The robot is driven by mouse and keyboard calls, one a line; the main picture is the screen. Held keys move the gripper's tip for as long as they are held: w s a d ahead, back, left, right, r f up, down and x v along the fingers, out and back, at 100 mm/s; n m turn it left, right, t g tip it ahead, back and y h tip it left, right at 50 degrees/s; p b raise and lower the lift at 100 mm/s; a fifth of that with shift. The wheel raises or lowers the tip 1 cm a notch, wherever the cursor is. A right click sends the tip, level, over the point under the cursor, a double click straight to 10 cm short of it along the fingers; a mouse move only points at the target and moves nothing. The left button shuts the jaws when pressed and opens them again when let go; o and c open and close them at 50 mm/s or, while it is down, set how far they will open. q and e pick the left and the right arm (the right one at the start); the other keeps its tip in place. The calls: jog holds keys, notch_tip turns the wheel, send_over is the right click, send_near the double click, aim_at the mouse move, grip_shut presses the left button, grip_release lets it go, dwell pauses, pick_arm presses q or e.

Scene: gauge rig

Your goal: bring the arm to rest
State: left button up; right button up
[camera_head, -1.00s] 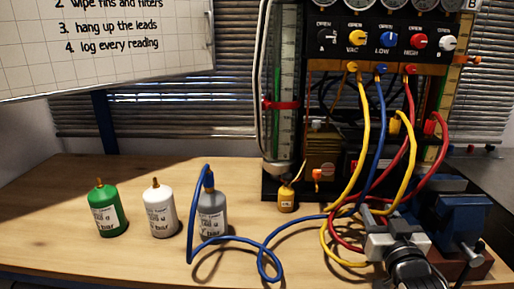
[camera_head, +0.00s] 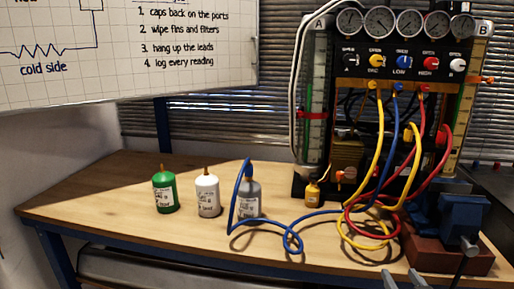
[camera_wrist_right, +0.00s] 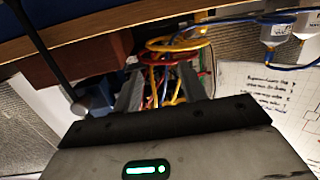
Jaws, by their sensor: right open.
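My right gripper (camera_head: 403,279) shows at the bottom edge of the head view, right of centre, with only its two grey fingertips in the picture. They stand apart with nothing between them. The gripper is in front of the bench edge, near the red-brown block under the blue vise (camera_head: 463,218). In the right wrist view the two open fingers (camera_wrist_right: 158,88) have yellow, red and blue hoses beyond them, none visibly held. My left gripper is in neither view.
The gauge rig (camera_head: 400,62) stands at the back right, with yellow hoses (camera_head: 378,135), red and blue ones looping onto the bench (camera_head: 130,200). A green bottle (camera_head: 165,194), a white bottle (camera_head: 208,197) and a grey bottle (camera_head: 249,203) stand left of it.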

jog(key=s+a+f+n+g+y+p, duration=0.1)
jog(key=s+a+f+g+y, duration=0.1)
jog(key=s+a+f, duration=0.4)
jog(key=s+a+f+n+g+y, duration=0.2)
jog(key=s+a+f, duration=0.4)
jog(key=s+a, duration=0.4)
jog(key=shift+s+a+f+g+y+p, duration=0.15)
jog(key=shift+a+f+g+y+p, duration=0.25)
jog(key=shift+g+y, duration=0.45)
